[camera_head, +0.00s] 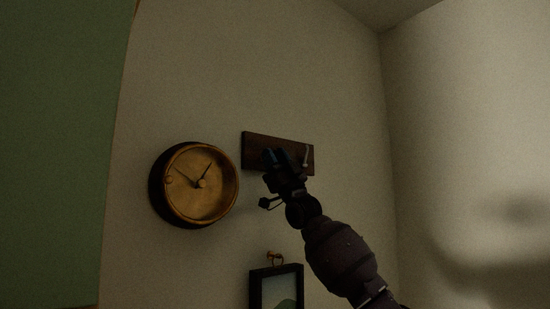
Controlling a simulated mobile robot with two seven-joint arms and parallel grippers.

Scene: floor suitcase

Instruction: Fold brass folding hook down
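A dark wooden rack (257,141) is mounted on the wall near the middle of the head view. A pale metal hook (306,156) stands upright near its right end; it is small and its colour is hard to tell in the dim light. My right gripper (272,157) is raised in front of the rack, its bluish fingertips left of this hook and apart from it in the picture. The gripper covers the middle of the rack, so any hook behind it is hidden. The fingertips look spread with nothing visible between them. My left gripper is not in view.
A round brass-faced clock (200,184) hangs just left of the rack. A dark-framed picture (277,287) hangs from a peg (274,258) below it. A green panel (55,140) fills the left side. The wall right of the rack is bare up to the corner.

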